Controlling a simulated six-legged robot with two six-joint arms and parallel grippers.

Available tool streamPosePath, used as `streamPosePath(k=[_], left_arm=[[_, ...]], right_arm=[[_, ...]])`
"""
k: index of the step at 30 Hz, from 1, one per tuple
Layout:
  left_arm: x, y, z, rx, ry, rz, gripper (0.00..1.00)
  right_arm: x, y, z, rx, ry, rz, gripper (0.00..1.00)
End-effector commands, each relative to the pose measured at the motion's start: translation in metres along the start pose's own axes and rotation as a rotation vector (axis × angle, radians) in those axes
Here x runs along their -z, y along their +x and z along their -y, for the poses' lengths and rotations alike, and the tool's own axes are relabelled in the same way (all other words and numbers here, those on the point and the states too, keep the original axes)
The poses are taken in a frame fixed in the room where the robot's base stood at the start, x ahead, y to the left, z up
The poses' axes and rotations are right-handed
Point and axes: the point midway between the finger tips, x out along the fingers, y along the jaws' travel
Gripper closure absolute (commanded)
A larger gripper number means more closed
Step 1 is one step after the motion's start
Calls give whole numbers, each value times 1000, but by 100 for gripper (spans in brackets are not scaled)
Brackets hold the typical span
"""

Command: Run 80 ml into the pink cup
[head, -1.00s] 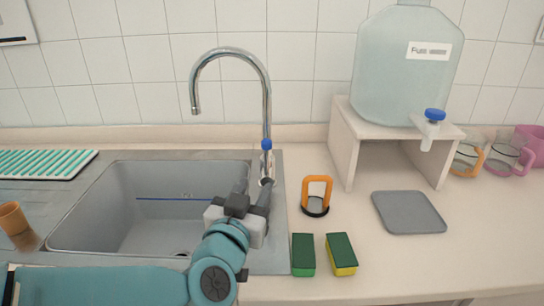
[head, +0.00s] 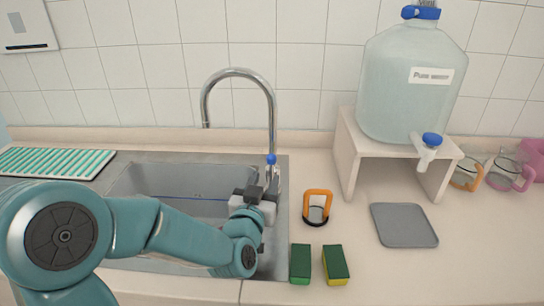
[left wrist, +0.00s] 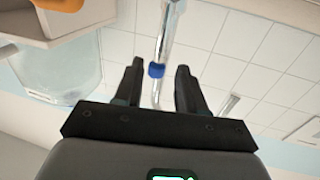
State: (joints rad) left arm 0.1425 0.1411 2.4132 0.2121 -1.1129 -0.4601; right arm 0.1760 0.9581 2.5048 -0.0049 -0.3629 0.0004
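A clear cup with a pink handle (head: 523,178) stands at the far right of the counter. A solid pink vessel (head: 534,148), cut by the picture edge, is behind it. The water jug (head: 408,100), with a "Pure" label and a blue-topped tap (head: 429,145), sits on a stand. A curved metal faucet (head: 273,110) with a blue ring (head: 271,159) rises behind the sink. My left gripper (head: 268,180) is by the faucet's base. In the left wrist view its fingers (left wrist: 160,68) are apart, with the faucet showing between them; I cannot tell if they surround it. My right gripper is not visible.
A clear cup with an orange handle (head: 467,174) stands near the stand (head: 350,150). An orange-handled item (head: 317,205), two sponges (head: 335,265) and a grey mat (head: 403,225) lie on the counter right of the sink (head: 130,180). A striped rack (head: 55,162) is at left.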

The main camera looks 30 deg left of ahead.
Motion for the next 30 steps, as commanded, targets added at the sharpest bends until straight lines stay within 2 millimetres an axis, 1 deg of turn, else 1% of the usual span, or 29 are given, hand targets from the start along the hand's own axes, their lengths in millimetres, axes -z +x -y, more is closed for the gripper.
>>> streamPosePath(k=[1,3,6,9,14,21,22,23,24,25,26,30], left_arm=[[1,13,0,2,1,1,60],[1,28,0,1,1,0,60],[1,45,-1,1,1,0,60],[1,58,-2,1,1,0,60],[0,67,-2,0,1,-1,60],[0,68,-2,0,1,-1,60],[0,68,-2,0,1,-1,63],[0,68,-2,0,1,-1,73],[0,68,-2,0,1,-1,86],[0,68,-2,0,1,-1,96],[0,68,-2,0,1,-1,100],[0,68,-2,0,2,-1,100]], right_arm=[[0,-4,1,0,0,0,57],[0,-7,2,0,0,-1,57],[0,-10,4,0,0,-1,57],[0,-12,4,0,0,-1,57],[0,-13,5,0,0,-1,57],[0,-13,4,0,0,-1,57],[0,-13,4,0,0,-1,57],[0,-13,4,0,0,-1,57],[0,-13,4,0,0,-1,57],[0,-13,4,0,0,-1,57],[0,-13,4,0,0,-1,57],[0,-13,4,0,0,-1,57]])
